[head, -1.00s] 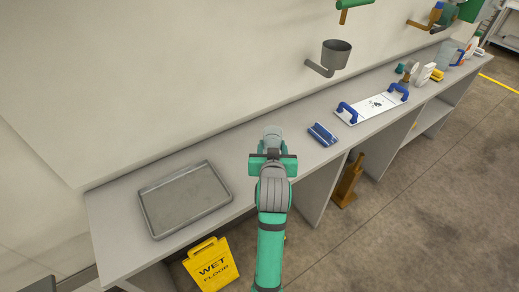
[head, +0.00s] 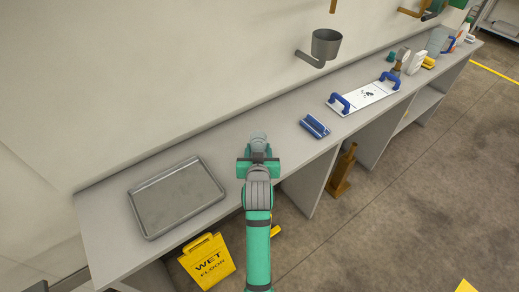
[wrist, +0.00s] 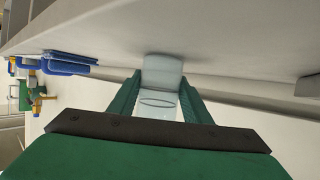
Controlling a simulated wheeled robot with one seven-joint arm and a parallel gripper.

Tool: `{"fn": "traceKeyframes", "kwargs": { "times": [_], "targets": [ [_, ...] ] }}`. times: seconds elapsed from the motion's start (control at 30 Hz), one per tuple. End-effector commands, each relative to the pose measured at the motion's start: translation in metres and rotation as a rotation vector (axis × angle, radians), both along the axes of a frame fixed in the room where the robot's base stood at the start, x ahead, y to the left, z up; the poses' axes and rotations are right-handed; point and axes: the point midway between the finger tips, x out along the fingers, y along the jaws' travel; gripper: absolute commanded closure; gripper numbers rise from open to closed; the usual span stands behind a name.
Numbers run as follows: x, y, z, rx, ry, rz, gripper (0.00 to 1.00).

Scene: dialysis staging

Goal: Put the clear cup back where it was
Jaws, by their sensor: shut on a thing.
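The clear cup (wrist: 160,76) is between the two green fingers of my gripper (wrist: 158,100) in the wrist view, and the fingers are shut on it. In the head view my gripper (head: 258,150) is over the counter, between the grey tray and the blue item. The top of the clear cup (head: 258,138) shows just beyond the gripper there, and the rest of it is hidden. I cannot tell whether the cup touches the counter.
A grey tray (head: 148,227) lies on the counter (head: 115,262) at left. A blue item (head: 314,126) and a white board with blue handles (head: 350,103) lie to the right. A grey wall-mounted cup holder (head: 326,45) is above. A yellow wet-floor sign (head: 207,262) stands in front.

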Motion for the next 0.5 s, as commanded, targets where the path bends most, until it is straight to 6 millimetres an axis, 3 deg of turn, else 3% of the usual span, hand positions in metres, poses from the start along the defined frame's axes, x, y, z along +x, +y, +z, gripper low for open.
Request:
{"fn": "traceKeyframes", "kwargs": {
  "times": [0.13, 0.17, 0.23, 0.5],
  "targets": [
    [0.0000, -0.0006, -0.0026, 0.000, 0.000, -0.001, 0.82],
    [-0.0001, -0.0007, -0.0030, 0.000, 0.001, -0.001, 0.54],
    [0.0000, -0.0008, -0.0025, 0.000, 0.000, -0.001, 0.37],
    [0.0001, -0.0011, -0.0021, 0.001, 0.000, -0.001, 0.37]
  ]
}}
